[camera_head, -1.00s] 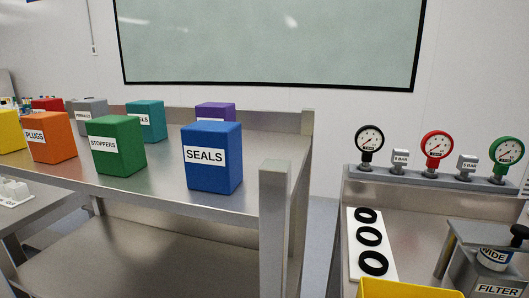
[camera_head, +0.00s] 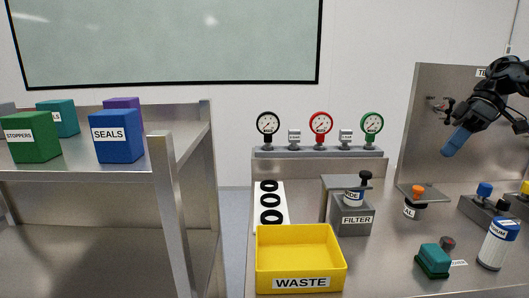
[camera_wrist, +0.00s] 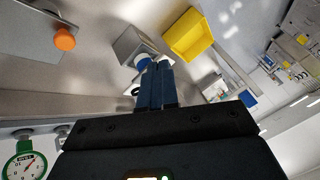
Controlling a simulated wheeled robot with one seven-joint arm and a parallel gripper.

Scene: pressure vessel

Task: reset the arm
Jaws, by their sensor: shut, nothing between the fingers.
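My gripper (camera_head: 456,140) is at the upper right of the head view, raised above the right-hand bench, with blue fingers closed together and nothing between them. In the wrist view its blue fingers (camera_wrist: 156,88) lie side by side and point away over the bench. The dark wrist body fills the lower middle of that view. The gripper touches nothing that I can see.
A steel bench holds a yellow WASTE bin (camera_head: 300,247), a FILTER box (camera_head: 350,222), a row of gauges (camera_head: 320,127), black rings (camera_head: 270,201) and a white-and-blue can (camera_head: 498,245). A steel panel (camera_head: 432,100) stands behind my gripper. A shelf with a blue SEALS box (camera_head: 117,137) is at left.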

